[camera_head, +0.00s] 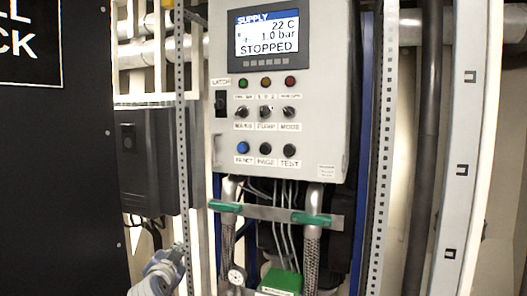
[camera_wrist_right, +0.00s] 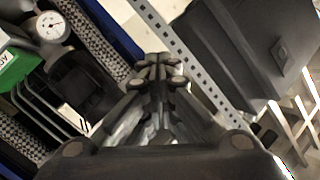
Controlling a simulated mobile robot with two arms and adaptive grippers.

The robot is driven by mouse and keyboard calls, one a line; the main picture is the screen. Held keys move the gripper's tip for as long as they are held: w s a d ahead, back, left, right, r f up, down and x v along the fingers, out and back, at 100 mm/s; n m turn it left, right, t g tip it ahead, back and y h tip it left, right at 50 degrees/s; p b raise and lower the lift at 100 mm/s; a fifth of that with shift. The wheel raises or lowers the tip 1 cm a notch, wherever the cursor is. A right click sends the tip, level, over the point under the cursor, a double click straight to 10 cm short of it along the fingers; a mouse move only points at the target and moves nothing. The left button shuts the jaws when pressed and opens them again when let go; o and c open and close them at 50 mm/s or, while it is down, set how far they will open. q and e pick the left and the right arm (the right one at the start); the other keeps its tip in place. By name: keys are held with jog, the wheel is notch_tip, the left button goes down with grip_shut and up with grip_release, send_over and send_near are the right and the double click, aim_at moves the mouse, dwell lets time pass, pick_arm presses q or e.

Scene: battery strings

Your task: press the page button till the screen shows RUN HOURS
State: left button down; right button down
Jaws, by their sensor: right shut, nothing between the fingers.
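The screen (camera_head: 267,35) at the top of the grey control panel (camera_head: 332,120) reads SUPPLY, 22 C, 1.0 bar and STOPPED. The page button (camera_head: 265,149) is a black round button in the bottom row, above a PAGE label. A blue button (camera_head: 243,148) is on its left and a black TEST button (camera_head: 289,150) on its right. My right gripper (camera_head: 177,252) is low at the left in the head view, below the panel and apart from it. In the right wrist view its fingers (camera_wrist_right: 161,72) are together and empty. My left gripper is not in view.
Three lamps and a row of black knobs (camera_head: 265,112) sit above the buttons. A perforated upright (camera_head: 182,130) stands left of the panel, beside a dark box (camera_head: 147,160). Hoses, a gauge (camera_head: 236,276) and a green block (camera_head: 281,284) are below the panel.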

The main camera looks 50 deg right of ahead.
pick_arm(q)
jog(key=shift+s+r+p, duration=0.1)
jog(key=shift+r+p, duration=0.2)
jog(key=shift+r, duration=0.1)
pick_arm(e)
jog(key=s+d+r+m+g+h, duration=0.1)
jog(key=s+d+r+m+h, duration=0.1)
jog(key=s+r+m, duration=0.3)
jog(key=s+d+r+m+g+h, duration=0.2)
jog(key=s+d+r+m, duration=0.2)
jog(key=r, duration=0.9)
jog(key=s+d+r+m+g+h, duration=0.2)
jog(key=s+d+r+m, duration=0.2)
jog(key=s+r+m, duration=0.2)
notch_tip(320, 180, up, 4)
jog(key=s, duration=0.2)
jog(key=shift+s+f+m, duration=0.25)
jog(key=shift+s+m, duration=0.15)
jog(key=shift+r, duration=0.1)
